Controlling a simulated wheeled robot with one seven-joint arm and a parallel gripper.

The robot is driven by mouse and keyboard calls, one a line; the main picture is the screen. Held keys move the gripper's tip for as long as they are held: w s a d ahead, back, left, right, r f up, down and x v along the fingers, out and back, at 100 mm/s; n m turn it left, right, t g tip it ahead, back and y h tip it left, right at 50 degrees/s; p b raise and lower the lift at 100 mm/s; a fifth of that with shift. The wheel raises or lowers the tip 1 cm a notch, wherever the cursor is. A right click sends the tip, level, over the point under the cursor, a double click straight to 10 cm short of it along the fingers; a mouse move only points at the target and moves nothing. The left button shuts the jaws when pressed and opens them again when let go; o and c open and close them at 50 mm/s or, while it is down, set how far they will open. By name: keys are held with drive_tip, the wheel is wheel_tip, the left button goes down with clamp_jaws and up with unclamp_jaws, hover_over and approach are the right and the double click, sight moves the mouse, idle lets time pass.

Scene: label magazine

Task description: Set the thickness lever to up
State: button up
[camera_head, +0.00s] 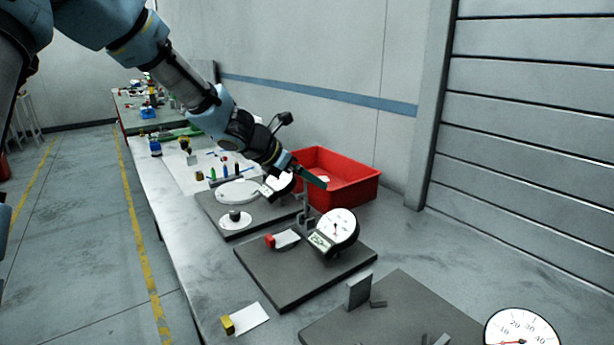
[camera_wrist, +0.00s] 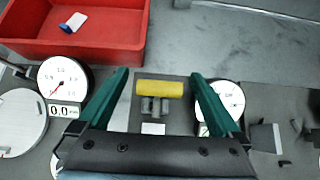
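In the wrist view a yellow bar handle (camera_wrist: 160,89) on a grey bracket (camera_wrist: 154,106) lies crosswise between my fingers; it looks like the thickness lever. My gripper (camera_wrist: 158,78) is open, with its two green fingers on either side of the bar and a gap at each end. Whether the bar lies at finger depth or below is hard to tell. In the head view my gripper (camera_head: 314,178) is above the middle dark plate (camera_head: 300,275), beside a white dial gauge (camera_head: 338,224). The yellow handle is not visible there, and whether the lever is up or down is unclear.
A red bin (camera_head: 345,180) stands behind, near the wall. Another gauge (camera_wrist: 63,80) is left of my gripper in the wrist view. A gauge (camera_head: 520,330) is at the head view's lower right. A yellow block (camera_head: 228,324) with a white card sits at the bench's front edge.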

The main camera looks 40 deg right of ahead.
drive_tip(key=shift+r, duration=0.1)
drive_tip(key=b+v, duration=0.1)
drive_tip(key=v, duration=0.9)
drive_tip(key=shift+a, duration=0.3)
drive_tip(key=shift+r, duration=0.1)
drive_tip(key=a+f+m+y, duration=0.3)
drive_tip(key=a+m, duration=0.3)
drive_tip(key=a, duration=0.8)
drive_tip(key=s+a+f+m+t+y, duration=0.1)
drive_tip(key=a+f+m+y, duration=0.2)
drive_tip(key=a, duration=1.2)
drive_tip(key=s+a+f+m+t+y, duration=0.1)
drive_tip(key=a+f+m+y, duration=0.2)
drive_tip(key=a+m, duration=0.6)
drive_tip(key=a+f, duration=0.2)
drive_tip(key=a, duration=0.3)
drive_tip(key=shift+a+f+m+y, duration=0.2)
drive_tip(key=shift+a+m+y, duration=0.1)
drive_tip(key=shift+y, duration=0.1)
